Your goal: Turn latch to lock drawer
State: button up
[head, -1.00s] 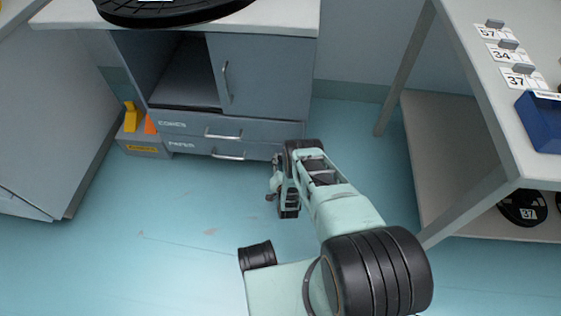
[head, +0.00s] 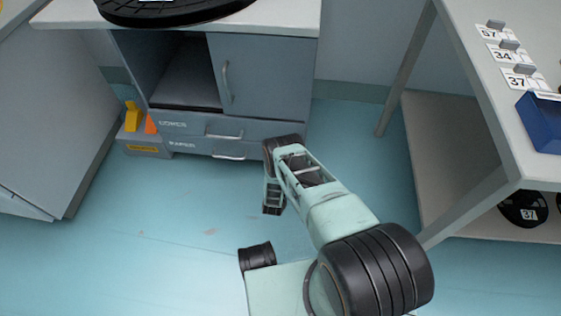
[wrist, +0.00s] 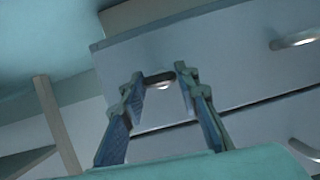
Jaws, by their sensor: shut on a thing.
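Two grey drawers sit under the open cabinet, the upper one marked CORES (head: 180,125) and the lower one (head: 190,148) below it; both look shut. In the wrist view, a small latch with a dark bar (wrist: 158,78) and a pale base is on a drawer front (wrist: 235,65), close to the seam between the drawers. My gripper (wrist: 160,80) has its two fingers on either side of the dark bar, shut on it. The bar lies crosswise between the fingertips. In the head view, my arm hides the latch and the fingertips.
Drawer handles (head: 223,135) stick out left of my arm. A grey bin (head: 143,146) with yellow and orange pieces stands at the cabinet's left. A workbench (head: 480,130) with a lower shelf stands at right. The floor between is clear.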

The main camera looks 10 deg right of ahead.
jog(key=shift+n, duration=0.3)
jog(key=o, duration=1.1)
jog(key=shift+s+a, duration=0.1)
jog(key=shift+v, duration=3.65)
